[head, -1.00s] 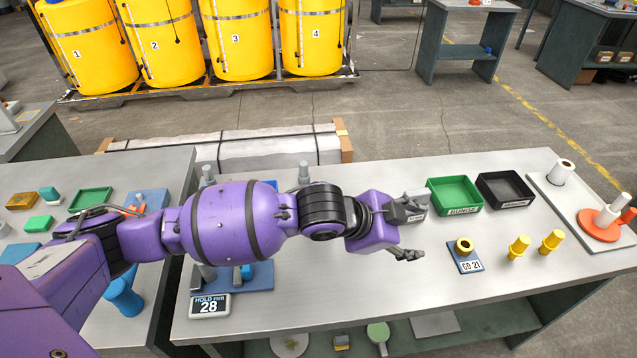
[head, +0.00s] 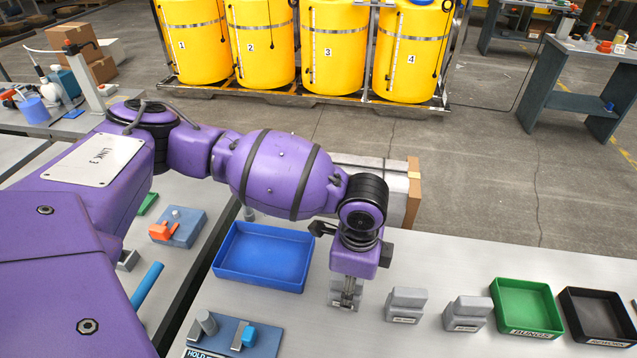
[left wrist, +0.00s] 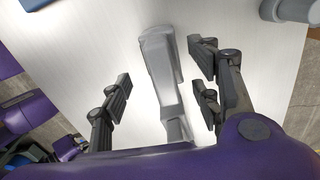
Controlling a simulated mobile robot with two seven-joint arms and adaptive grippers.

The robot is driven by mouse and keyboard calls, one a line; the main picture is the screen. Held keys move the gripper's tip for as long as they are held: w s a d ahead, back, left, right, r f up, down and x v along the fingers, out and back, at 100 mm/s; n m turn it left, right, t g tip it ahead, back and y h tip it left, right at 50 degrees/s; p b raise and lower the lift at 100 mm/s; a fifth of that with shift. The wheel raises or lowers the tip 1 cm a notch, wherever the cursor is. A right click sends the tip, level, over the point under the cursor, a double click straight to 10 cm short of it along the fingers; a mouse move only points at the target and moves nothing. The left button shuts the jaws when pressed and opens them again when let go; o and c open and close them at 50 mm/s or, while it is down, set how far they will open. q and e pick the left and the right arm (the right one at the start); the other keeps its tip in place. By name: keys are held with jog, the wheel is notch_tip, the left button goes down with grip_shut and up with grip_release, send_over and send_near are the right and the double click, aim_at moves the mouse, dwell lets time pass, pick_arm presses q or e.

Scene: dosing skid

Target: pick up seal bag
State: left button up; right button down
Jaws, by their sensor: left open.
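Several small grey labelled blocks or bags stand in a row on the grey bench. Their labels are too small to read, so I cannot tell by text which is the seal bag. The leftmost grey bag (head: 334,293) is partly hidden by my left gripper (head: 348,292), which points down over it. In the left wrist view a pale grey bag (left wrist: 158,55) lies between the open dark fingers of the left gripper (left wrist: 160,88), with a gap visible on both sides. My right gripper is out of view.
A blue tray (head: 263,257) lies left of the gripper. Two more grey bags, one near (head: 406,304) and one farther right (head: 467,314), stand to the right. Then come a green bin (head: 527,308) and a black bin (head: 597,317). A blue fixture (head: 232,338) is at the front left.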

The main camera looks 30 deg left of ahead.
pick_arm(q)
jog(key=f, duration=0.5)
jog(key=shift+w+a, duration=0.15)
jog(key=shift+a, duration=0.1)
jog(key=shift+w+r, duration=0.1)
jog(key=shift+r, duration=0.05)
jog(key=c, duration=1.3)
jog(key=shift+o, duration=0.2)
jog(key=shift+d, duration=0.1)
